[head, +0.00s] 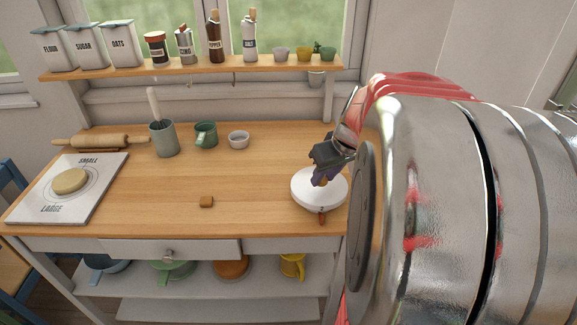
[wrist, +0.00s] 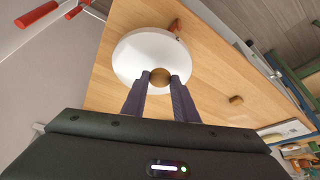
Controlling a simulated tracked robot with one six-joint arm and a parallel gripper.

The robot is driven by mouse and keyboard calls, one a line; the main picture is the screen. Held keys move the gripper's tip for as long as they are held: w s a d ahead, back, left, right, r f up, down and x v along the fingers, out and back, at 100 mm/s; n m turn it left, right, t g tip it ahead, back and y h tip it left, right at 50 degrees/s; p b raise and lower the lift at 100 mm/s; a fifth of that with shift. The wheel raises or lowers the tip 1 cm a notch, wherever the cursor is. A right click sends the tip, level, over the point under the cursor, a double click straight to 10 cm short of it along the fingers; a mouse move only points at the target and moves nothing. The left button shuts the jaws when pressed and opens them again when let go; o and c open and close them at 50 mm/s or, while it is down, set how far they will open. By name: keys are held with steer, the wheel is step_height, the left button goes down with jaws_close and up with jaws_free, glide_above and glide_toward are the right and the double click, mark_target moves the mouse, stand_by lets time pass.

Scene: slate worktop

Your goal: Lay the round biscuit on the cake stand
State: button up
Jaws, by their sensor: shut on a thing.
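The round biscuit (wrist: 160,77) is small and brown, and my gripper (wrist: 159,78) is shut on it, with one dark finger on each side. The white round cake stand (wrist: 142,52) lies behind and around the biscuit in the wrist view. In the head view, my gripper (head: 321,181) is over the cake stand (head: 306,195), near the right end of the wooden worktop. The biscuit is mostly hidden there by the fingers. I cannot tell whether it touches the stand's top.
A small square brown piece (head: 206,202) lies at the worktop's front middle. A reddish-brown piece (head: 322,218) is at the stand's front edge. A marked board (head: 100,185) with a pale dough round (head: 70,181) is at left. A utensil pot (head: 164,140), green mug (head: 206,135) and small bowl (head: 238,139) stand behind.

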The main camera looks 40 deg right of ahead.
mark_target(325, 183)
steer(key=shift+f, duration=1.8)
steer(key=o, duration=1)
steer(key=v, duration=1.2)
